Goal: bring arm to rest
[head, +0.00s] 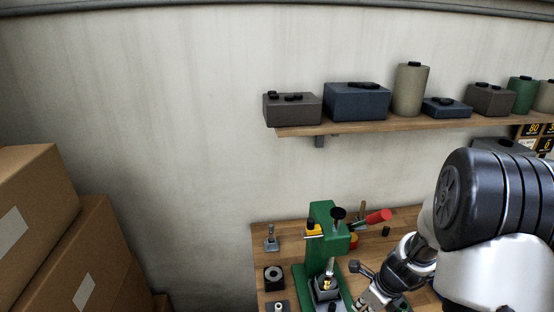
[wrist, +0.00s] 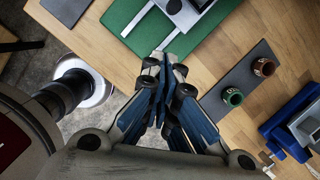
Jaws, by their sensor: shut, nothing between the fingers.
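My arm (head: 490,230) reaches in from the right in the head view. My gripper (wrist: 165,65) shows in the middle of the wrist view, its fingers shut together with nothing between them. It is above the wooden workbench (wrist: 265,30), near the edge of a green base plate (wrist: 128,28). In the head view the gripper is only partly visible at the bottom edge, to the right of the green press (head: 322,225).
Green (wrist: 232,97) and brown (wrist: 264,67) cups sit on a dark strip. A shelf (head: 380,124) carries boxes and canisters. Cardboard boxes (head: 35,200) stand at left.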

